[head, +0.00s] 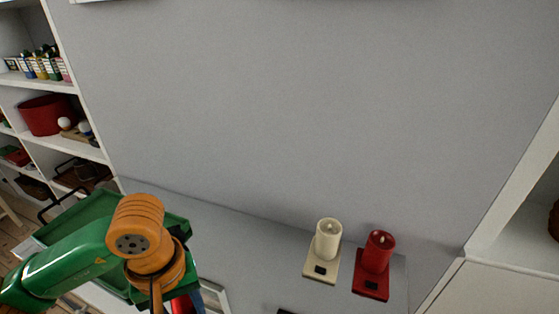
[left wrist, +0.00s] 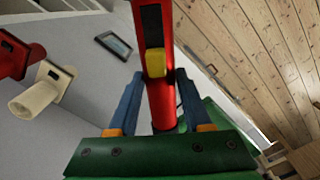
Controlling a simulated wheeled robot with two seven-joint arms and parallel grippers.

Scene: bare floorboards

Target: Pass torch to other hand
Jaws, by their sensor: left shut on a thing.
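The torch is red with a dark strip and a yellow button, and it shows best in the left wrist view (left wrist: 161,103). My left gripper (left wrist: 160,76) is shut on it, with one blue finger on each side of the red body. In the head view a small red part of the torch (head: 182,304) shows at the bottom edge, below my orange wrist. The rest of it is hidden or out of frame there. My right gripper is in neither view.
A cream candle (head: 328,240) and a red candle (head: 378,252), each on a matching base, are right of my left arm. White shelves (head: 60,86) with paint bottles and a red bin (head: 45,115) stand at the left. A white cabinet (head: 500,285) edges the right.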

